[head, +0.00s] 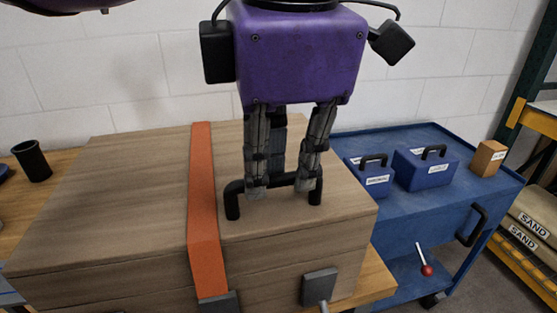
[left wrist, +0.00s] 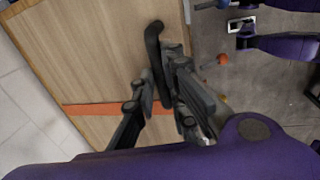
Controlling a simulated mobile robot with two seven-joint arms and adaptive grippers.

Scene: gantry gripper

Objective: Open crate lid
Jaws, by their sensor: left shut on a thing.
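The wooden crate (head: 110,260) stands in front of me with its flat lid (head: 120,190) resting on it. A seam runs along the front below the lid. A black bar handle (head: 232,207) is fixed on the lid's right part. My left gripper (head: 282,185) points down over the lid and is shut on the handle. In the left wrist view, its fingers lie on either side of the handle (left wrist: 153,42). The fingers hide part of the bar. My right gripper is not in view.
An orange strap (head: 203,170) crosses the lid and hangs down the front. A grey latch (head: 320,287) is on the front. A blue cart (head: 400,203) with blue boxes stands at right. A black cup (head: 32,161) stands at left. A white wall is behind.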

